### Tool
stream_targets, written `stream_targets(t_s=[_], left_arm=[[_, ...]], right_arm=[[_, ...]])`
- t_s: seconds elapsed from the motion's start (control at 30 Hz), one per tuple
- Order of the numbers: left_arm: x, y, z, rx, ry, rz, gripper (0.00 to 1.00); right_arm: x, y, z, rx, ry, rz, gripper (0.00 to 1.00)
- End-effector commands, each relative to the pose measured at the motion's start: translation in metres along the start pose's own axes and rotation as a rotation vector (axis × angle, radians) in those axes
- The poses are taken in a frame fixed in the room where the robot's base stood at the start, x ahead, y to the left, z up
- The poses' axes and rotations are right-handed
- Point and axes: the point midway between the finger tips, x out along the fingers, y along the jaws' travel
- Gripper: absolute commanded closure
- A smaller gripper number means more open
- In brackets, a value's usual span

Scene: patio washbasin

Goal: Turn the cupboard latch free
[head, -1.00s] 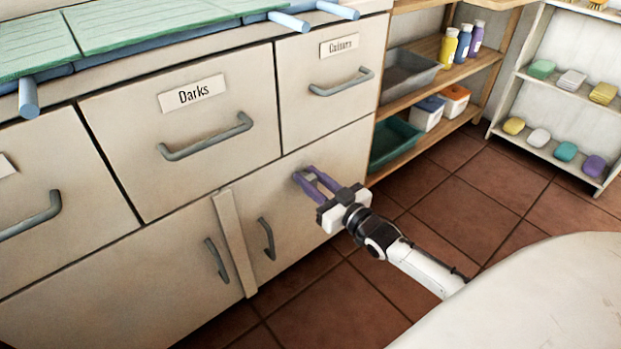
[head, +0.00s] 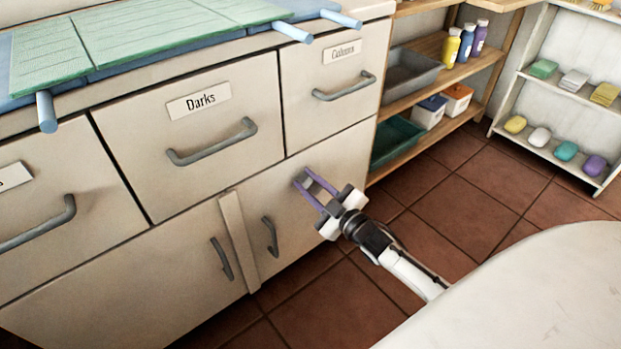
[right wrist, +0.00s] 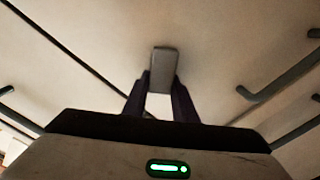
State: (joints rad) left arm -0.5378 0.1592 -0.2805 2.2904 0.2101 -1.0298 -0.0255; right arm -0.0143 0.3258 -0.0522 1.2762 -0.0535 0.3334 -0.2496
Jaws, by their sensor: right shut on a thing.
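The latch (right wrist: 164,62) is a small grey bar on the pale cupboard front; in the right wrist view its near end lies between my two dark fingers. In the head view it is small and mostly covered by the fingertips. My right gripper (head: 304,178) is shut on it, at the upper part of the right cupboard door (head: 330,160), below the small drawer. The gripper also shows in the right wrist view (right wrist: 160,88). The door lies flush with the front. My left gripper is out of view.
Grey bar handles (head: 271,237) stick out from the doors and drawers. A pale upright strip (head: 239,240) divides the lower doors. A wooden shelf (head: 455,125) with bins and bottles stands to the right. The tiled floor (head: 450,210) before it is clear.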

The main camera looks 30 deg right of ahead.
Motion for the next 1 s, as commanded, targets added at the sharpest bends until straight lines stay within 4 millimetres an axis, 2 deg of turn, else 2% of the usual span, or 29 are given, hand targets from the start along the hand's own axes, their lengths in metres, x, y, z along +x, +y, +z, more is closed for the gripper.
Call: stream_targets(t_s=[0.47,0.7,1.0], left_arm=[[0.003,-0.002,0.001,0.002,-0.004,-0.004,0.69],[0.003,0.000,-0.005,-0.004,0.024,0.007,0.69],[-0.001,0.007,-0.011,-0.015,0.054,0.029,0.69]], right_arm=[[0.000,-0.011,0.003,-0.453,0.000,0.001,0.97],[0.000,-0.015,0.006,-0.667,0.000,0.000,0.97],[0.000,-0.018,0.009,-0.860,0.000,0.000,0.97]])
